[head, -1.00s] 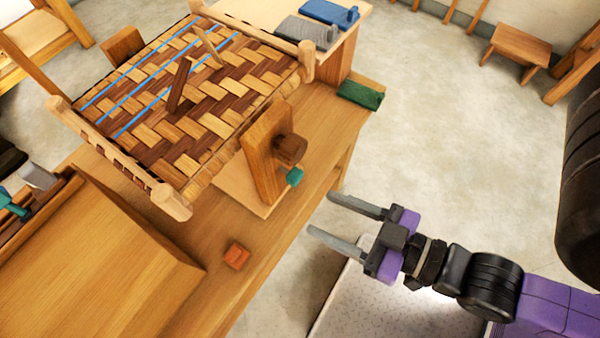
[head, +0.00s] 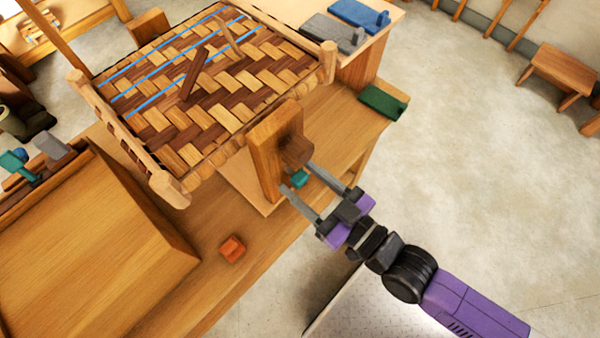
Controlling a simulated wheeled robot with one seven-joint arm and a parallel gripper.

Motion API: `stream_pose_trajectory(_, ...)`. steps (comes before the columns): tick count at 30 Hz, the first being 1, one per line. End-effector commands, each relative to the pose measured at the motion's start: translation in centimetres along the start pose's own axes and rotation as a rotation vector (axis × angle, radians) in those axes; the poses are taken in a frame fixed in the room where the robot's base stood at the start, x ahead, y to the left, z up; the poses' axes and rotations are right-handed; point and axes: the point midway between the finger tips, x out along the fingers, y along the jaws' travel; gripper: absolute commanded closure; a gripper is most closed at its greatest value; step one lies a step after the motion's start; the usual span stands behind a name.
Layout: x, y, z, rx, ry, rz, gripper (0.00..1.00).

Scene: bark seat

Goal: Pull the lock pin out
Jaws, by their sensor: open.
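A wooden post (head: 270,158) stands upright at the front corner of the woven seat frame (head: 328,62). A dark brown knob (head: 297,151) sticks out from its right face. A small teal piece (head: 299,179) sits just below the knob; it looks like the lock pin, but I cannot tell for sure. My gripper (head: 296,177) is open, its two grey fingers pointing at the post. The teal piece shows between the fingertips, and the upper fingertip is close to the knob. Contact cannot be made out.
An orange block (head: 232,248) lies on the wooden bench (head: 200,290) left of my gripper. A green block (head: 383,101) lies near the bench's right end. Grey (head: 335,35) and blue (head: 358,14) blocks sit behind.

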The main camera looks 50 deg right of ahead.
Motion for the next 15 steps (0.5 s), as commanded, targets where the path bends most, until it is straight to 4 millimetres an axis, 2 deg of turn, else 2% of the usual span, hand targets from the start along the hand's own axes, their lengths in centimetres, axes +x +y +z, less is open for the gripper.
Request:
stream_pose_trajectory(5,1.05,0.02,-0.02,0.000,0.000,0.000,0.47)
stream_pose_trajectory(13,1.15,0.03,0.02,0.000,-0.001,0.000,0.47)
stream_pose_trajectory(15,1.14,0.03,0.02,0.000,-0.001,0.000,0.59)
